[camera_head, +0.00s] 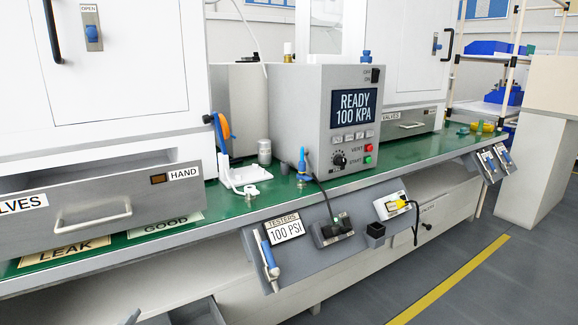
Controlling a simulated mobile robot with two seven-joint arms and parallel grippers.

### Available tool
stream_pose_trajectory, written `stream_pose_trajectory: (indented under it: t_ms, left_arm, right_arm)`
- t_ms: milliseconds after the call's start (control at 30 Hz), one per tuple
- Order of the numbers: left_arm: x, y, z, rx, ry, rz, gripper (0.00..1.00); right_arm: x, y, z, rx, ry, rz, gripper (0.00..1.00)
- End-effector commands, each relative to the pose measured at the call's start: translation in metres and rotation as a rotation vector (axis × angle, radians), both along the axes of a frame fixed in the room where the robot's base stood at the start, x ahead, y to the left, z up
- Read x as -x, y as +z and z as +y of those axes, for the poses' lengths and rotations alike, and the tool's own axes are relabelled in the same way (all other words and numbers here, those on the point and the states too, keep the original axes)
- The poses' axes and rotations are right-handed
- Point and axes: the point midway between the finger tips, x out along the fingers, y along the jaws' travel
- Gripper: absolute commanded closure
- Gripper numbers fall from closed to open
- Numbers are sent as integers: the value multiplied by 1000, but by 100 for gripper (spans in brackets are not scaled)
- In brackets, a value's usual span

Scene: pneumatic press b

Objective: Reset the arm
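Neither of my grippers shows in the head view, and no part of my arms can be made out. The grey press tester box (308,122) stands on the green bench top (290,203). Its screen (354,107) reads "READY 100 KPA". A red and a green button sit below the screen at the right, beside a black knob (339,159). A white stand with an orange disc (222,127) is left of the box. A blue-topped fitting (302,163) stands in front of the box with a black cable near it.
A grey drawer (100,205) marked "HAND" juts out at the left above the "LEAK" and "GOOD" labels. A sloped front panel (300,236) carries testers and a socket. A grey bin (197,312) is at the bottom edge. The floor (480,290) at right is clear.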

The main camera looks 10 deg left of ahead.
Motion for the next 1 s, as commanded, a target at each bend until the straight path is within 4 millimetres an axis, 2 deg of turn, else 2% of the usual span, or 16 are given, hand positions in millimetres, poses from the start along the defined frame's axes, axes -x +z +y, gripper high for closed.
stream_pose_trajectory:
  t_ms: [33,133,233,367,400,1000]
  left_arm:
    - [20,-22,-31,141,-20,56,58]
    - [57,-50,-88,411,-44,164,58]
    - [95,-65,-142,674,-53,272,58]
    - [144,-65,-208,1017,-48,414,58]
    - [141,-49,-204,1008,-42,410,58]
    - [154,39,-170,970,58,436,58]
  right_arm:
    - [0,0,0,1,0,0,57]
    - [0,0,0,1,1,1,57]
    - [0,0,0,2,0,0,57]
    - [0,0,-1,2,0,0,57]
    - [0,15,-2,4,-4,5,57]
    - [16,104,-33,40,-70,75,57]
